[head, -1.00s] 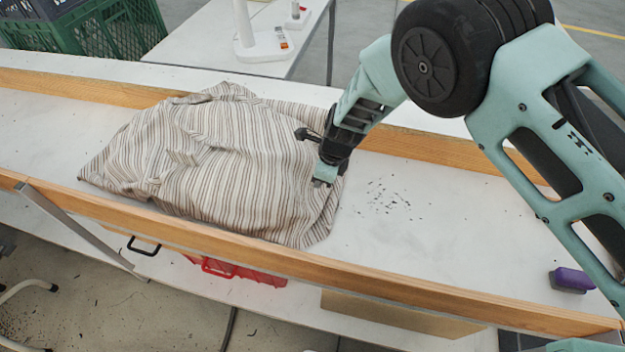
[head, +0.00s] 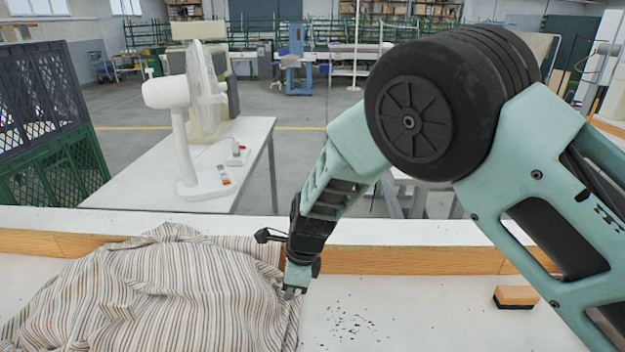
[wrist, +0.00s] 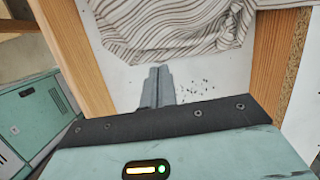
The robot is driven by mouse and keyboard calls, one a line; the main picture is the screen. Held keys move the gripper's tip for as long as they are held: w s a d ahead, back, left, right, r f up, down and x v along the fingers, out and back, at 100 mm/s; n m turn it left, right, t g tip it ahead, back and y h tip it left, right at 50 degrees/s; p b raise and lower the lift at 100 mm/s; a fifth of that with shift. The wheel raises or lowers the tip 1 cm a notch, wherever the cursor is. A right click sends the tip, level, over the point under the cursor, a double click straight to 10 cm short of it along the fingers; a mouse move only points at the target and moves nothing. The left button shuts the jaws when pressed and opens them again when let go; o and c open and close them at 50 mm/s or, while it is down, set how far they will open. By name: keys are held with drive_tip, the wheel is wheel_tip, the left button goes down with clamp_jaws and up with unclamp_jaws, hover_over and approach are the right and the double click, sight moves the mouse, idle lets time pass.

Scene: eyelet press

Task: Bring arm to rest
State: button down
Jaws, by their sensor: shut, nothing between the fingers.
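My gripper (head: 289,292) hangs from my bent arm at the right edge of the striped cloth (head: 165,295) in the head view. The cloth lies crumpled on the white bench top. In the wrist view my gripper's fingers (wrist: 158,86) are together with nothing between them, pointing toward the bench. I cannot tell the exact height of the fingertips above the bench.
A wooden rail (head: 415,260) runs along the bench's back. Dark specks (head: 350,325) lie right of the cloth. A wood-backed block (head: 516,297) sits further right. Behind stand a white fan (head: 195,120) on a table (head: 250,150) and a green crate (head: 60,165) at left.

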drive_tip(key=s+d+r+n+g, duration=0.1)
drive_tip(key=s+d+r+n, duration=0.4)
drive_tip(key=s+r+n, duration=0.25)
drive_tip(key=s+d+r+n, duration=0.5)
drive_tip(key=s+r+n, duration=0.2)
drive_tip(key=r, duration=0.2)
drive_tip(key=s+d+r+n+t+h, duration=0.1)
drive_tip(key=s+d+r+n+h, duration=0.1)
drive_tip(key=s+d+n, duration=0.9)
drive_tip(key=shift+s+r, duration=0.3)
drive_tip(key=shift+r, duration=0.2)
